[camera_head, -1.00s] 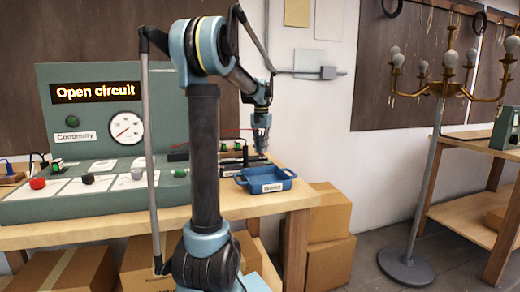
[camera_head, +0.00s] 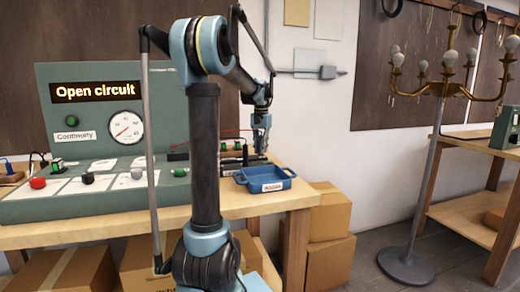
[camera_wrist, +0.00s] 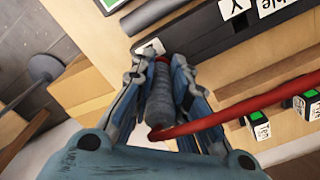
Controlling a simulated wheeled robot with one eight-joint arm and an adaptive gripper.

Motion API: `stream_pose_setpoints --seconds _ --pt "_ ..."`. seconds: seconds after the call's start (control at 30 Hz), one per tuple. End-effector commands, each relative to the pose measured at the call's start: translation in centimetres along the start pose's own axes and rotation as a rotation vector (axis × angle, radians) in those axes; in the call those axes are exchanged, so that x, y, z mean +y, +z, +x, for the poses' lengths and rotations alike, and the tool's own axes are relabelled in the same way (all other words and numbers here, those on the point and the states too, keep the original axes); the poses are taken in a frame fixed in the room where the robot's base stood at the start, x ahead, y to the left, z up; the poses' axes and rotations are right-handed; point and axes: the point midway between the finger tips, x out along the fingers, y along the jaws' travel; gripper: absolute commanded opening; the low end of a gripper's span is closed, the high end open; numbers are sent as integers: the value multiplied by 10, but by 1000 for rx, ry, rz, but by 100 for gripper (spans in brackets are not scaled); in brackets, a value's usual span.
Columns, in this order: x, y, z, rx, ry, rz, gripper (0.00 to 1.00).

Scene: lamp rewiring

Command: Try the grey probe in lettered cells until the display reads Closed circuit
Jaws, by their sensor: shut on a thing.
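My gripper (camera_head: 261,148) is shut on the grey probe, above the back right of the bench by a dark strip. In the wrist view the grey probe (camera_wrist: 160,95) is a ribbed grey cylinder between both fingers, with a red cable (camera_wrist: 215,115) running from it to the right. Its tip points toward the dark strip (camera_wrist: 215,45), which carries a white tag "Y" (camera_wrist: 234,8). I cannot tell whether the tip is inside a cell.
Small green-topped blocks (camera_wrist: 258,124) lie near the strip. Cardboard boxes (camera_head: 328,215) are stacked right of the bench.

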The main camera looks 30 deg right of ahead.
Motion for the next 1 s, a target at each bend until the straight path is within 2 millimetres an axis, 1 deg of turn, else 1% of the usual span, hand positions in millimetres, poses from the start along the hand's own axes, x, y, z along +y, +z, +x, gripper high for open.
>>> stream_pose_setpoints --seconds 0.47,0.5,0.57,0.87,1.0 --pt "0 0 5 0 0 0 0" --pt "0 0 5 0 0 0 24" --pt "0 0 5 0 0 0 38" --pt "0 0 4 0 0 0 38" --pt "0 0 0 0 0 0 38"
